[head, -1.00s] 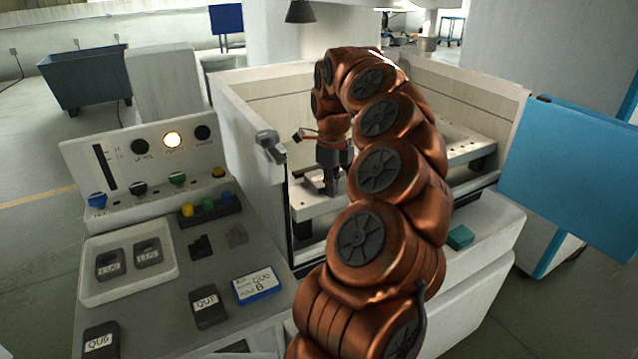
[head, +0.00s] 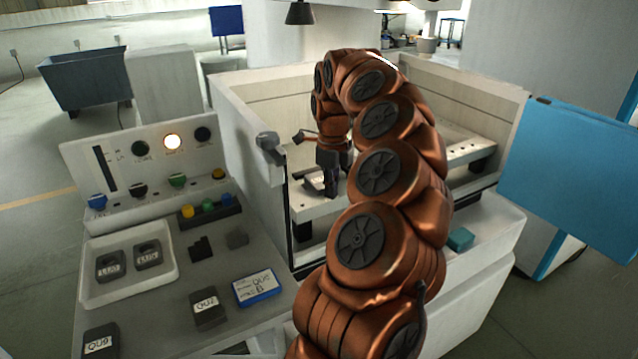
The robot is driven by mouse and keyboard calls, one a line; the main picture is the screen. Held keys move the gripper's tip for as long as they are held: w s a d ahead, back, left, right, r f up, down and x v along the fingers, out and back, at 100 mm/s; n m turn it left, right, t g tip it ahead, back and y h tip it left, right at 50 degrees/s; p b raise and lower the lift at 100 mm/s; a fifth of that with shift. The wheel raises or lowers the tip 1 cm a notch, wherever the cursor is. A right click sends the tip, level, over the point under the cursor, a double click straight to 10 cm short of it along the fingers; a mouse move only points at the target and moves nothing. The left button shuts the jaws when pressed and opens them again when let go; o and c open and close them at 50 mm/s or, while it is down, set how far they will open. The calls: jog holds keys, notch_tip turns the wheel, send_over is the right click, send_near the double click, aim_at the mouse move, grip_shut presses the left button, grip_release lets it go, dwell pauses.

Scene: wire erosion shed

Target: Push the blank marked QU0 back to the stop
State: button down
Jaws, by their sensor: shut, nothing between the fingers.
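My gripper (head: 331,188) is shut and empty, pointing down inside the machine's tank, low over the white work table (head: 308,209). A dark, flat piece with a pale patch (head: 315,181) lies on that table just left of the fingers. It may be the blank marked QU0, but the marking is too small to read. I cannot tell whether the fingers touch it. My arm and fingers hide part of the table, and I cannot make out the stop. A blue-edged card (head: 257,287) on the console seems to carry QU0 and a letter B.
Dark blanks QU9 (head: 100,343) and one seemingly marked QU2 (head: 208,306) lie on the console. Two more sit in a white tray (head: 128,291). Tank walls (head: 245,150) enclose my gripper's space; a blue panel (head: 570,175) stands at right.

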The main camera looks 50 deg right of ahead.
jog(key=shift+w+d, duration=0.25)
jog(key=shift+w, duration=0.5)
dwell(0.3)
jog(key=shift+s+a+b, duration=0.25)
jog(key=shift+s+b, duration=0.4)
jog(key=shift+b, duration=0.9)
notch_tip(320, 180, up, 7)
dwell(0.6)
